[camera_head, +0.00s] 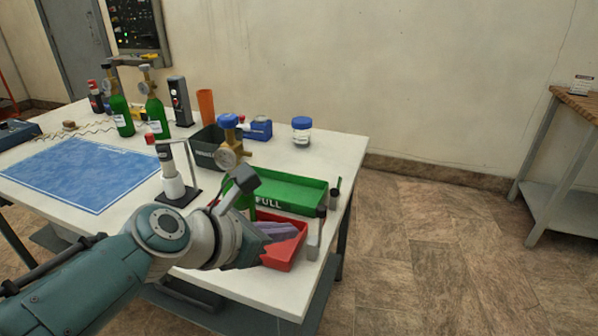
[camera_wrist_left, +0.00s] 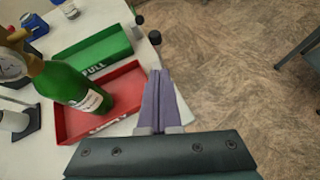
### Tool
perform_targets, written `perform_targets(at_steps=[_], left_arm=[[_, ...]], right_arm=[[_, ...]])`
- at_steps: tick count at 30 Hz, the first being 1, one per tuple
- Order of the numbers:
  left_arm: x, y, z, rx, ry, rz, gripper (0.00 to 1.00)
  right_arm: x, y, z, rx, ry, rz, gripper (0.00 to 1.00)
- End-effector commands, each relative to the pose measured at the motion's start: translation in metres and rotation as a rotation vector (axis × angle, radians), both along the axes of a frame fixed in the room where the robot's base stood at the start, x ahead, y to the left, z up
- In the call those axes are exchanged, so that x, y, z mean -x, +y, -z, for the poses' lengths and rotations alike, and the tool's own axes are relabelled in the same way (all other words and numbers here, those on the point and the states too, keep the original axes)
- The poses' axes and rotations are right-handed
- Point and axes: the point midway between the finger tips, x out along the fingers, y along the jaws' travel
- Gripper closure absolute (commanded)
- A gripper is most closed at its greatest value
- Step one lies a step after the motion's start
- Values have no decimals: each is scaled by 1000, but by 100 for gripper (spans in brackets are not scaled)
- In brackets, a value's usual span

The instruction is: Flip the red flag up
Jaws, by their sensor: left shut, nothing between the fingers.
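I cannot make out a red flag for certain in either view. A red tray (camera_head: 291,253) sits at the table's near right corner; it also shows in the left wrist view (camera_wrist_left: 128,79). A small post with a dark top (camera_head: 315,238) stands at its right end. My left gripper (camera_head: 293,231) is shut and empty, its purple fingers over the red tray in the head view. In the left wrist view the fingertips (camera_wrist_left: 158,74) show at the tray's right edge. My right gripper is out of view.
A green tray marked FULL (camera_head: 290,190) lies behind the red one, with another small dark-topped post (camera_head: 335,193) at its right end. A black bin (camera_head: 207,150), a lidded jar (camera_head: 301,131) and two green bottles stand farther back. Open floor lies right of the table.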

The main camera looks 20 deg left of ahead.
Motion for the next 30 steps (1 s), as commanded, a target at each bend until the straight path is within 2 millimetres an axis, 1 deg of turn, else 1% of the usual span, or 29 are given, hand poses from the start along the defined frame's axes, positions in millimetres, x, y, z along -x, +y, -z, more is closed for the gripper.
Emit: perform_targets(at_steps=[1,6,10,15,26,28,30], left_arm=[[9,6,-21,-2,-1,-4,100],[34,17,-45,-4,-1,-2,100],[48,24,-59,-4,-2,-3,100],[58,28,-67,-3,0,-2,100],[60,29,-68,-3,-1,-1,100],[62,29,-68,-21,-4,14,100],[68,27,-68,-94,-13,78,100]], right_arm=[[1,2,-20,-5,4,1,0],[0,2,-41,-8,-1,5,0],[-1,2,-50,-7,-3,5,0],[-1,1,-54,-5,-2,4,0],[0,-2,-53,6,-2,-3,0],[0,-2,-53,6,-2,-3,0],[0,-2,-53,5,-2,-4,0]])
